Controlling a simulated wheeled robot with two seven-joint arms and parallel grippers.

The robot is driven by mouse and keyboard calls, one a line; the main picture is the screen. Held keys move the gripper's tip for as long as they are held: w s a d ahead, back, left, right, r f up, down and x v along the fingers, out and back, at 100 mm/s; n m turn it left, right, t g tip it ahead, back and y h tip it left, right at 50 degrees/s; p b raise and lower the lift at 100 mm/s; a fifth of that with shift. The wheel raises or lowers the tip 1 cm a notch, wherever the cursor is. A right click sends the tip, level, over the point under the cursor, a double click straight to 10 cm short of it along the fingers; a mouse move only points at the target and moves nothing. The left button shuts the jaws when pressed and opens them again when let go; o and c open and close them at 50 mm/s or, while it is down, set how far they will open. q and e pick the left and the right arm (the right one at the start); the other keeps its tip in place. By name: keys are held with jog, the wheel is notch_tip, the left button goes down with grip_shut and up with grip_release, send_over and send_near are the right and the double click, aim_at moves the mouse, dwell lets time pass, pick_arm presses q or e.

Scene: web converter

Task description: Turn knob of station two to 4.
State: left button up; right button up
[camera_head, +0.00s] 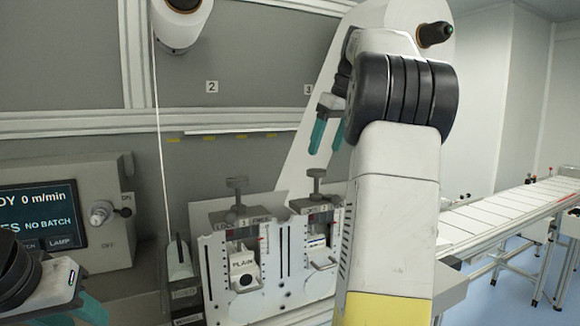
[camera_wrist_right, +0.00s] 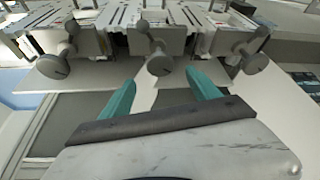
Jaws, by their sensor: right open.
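Two stations stand side by side in the head view, each with a dark knob on top. The right one's plate seems to read 2; its knob (camera_head: 316,174) stands upright on a stem. The left one's plate seems to read 1, with its knob (camera_head: 237,184). My right gripper (camera_head: 327,134) is open and empty, fingers down, apparently above the right station's knob. In the right wrist view its fingers (camera_wrist_right: 162,98) point towards the middle knob (camera_wrist_right: 158,63), apart from it. My left gripper (camera_head: 93,310) shows partly at bottom left; its opening is unclear. Knob settings are unreadable.
A control panel with a screen (camera_head: 38,218) and a switch (camera_head: 101,212) stands at left. A white roll (camera_head: 181,22) hangs above. Other knobs (camera_wrist_right: 55,64) flank the middle one in the wrist view. A conveyor (camera_head: 500,215) runs at right.

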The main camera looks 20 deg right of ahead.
aim_at(317, 170)
jog(key=x, duration=0.7)
jog(key=c, duration=1.4)
jog(key=shift+o, duration=0.2)
jog(key=shift+m, duration=0.3)
